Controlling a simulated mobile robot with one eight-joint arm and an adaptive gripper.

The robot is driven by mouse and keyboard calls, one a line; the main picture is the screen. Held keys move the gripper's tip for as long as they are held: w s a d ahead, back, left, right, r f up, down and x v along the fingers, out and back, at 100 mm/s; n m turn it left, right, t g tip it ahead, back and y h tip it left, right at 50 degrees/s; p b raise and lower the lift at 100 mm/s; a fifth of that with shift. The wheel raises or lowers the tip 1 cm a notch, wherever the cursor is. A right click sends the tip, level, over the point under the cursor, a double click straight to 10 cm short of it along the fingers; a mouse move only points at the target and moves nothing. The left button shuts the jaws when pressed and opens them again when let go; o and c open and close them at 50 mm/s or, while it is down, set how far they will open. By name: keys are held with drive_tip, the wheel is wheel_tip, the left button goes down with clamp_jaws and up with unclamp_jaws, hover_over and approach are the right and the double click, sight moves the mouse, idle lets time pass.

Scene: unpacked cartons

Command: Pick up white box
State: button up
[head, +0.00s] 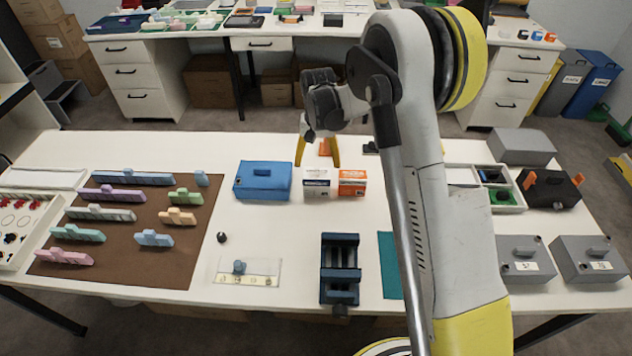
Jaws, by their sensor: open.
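A small white box (316,185) with dark print on its front stands upright near the middle of the table (285,222). A white and orange box (352,183) stands right beside it on its right. My gripper (318,160) is open, with its two yellow fingers pointing down just above and behind the white box in the picture. Nothing is held between the fingers. From this view I cannot tell how far the fingertips are from the box.
A blue case (263,180) lies left of the white box. A small orange thing (325,148) shows between the fingers, behind the boxes. A dark blue vise (340,268) stands in front. A brown mat (190,262) with several coloured pieces lies left. My arm hides part of the table's right.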

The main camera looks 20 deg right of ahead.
sight(317, 174)
drive_tip(key=f+b, duration=0.2)
drive_tip(key=f, duration=0.5)
drive_tip(key=shift+w+b, duration=0.2)
drive_tip(key=shift+b, duration=0.1)
drive_tip(key=shift+r, duration=0.1)
drive_tip(key=shift+c, duration=0.2)
drive_tip(key=c, duration=0.9)
